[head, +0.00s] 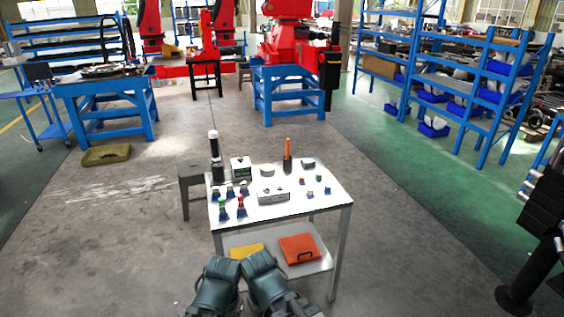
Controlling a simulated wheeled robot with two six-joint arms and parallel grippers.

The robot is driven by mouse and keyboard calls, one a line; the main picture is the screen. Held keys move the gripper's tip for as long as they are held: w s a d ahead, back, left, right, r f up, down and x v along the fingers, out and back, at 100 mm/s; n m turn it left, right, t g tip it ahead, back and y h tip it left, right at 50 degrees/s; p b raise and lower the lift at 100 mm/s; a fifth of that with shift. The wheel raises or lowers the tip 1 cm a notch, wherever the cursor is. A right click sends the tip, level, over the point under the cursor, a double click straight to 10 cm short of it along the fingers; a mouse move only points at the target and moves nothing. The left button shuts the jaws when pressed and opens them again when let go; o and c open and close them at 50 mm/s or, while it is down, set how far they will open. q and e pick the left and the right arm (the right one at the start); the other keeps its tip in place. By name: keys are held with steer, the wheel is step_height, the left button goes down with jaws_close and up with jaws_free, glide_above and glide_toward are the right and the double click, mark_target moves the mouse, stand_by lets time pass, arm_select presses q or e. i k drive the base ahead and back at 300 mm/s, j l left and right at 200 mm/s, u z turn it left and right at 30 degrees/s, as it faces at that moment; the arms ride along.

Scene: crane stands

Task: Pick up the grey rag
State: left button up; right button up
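A white-topped table (325,190) stands in front of me with small objects on it. A small pale grey lump (267,171) lies near its back middle, and another small grey piece (308,163) lies at the back right. Either could be the grey rag; they are too small to tell. My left gripper (222,268) and my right gripper (258,264) are side by side at the bottom, in front of the table's near edge and apart from both grey pieces. Their fingers cannot be made out.
A tall black-and-white cylinder (214,156), white box (240,167), orange-handled trowel (287,157) and grey box (272,196) crowd the tabletop, with several small coloured items. The lower shelf holds a red case (299,249). A dark stool (190,185) stands left.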

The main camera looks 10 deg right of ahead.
mark_target(307, 163)
steer(key=i+l+u, duration=0.6)
steer(key=i+l, duration=0.5)
steer(key=l, duration=0.15)
steer(key=i+l, duration=0.35)
steer(key=l, duration=0.2)
steer(key=i+j+u, duration=0.05)
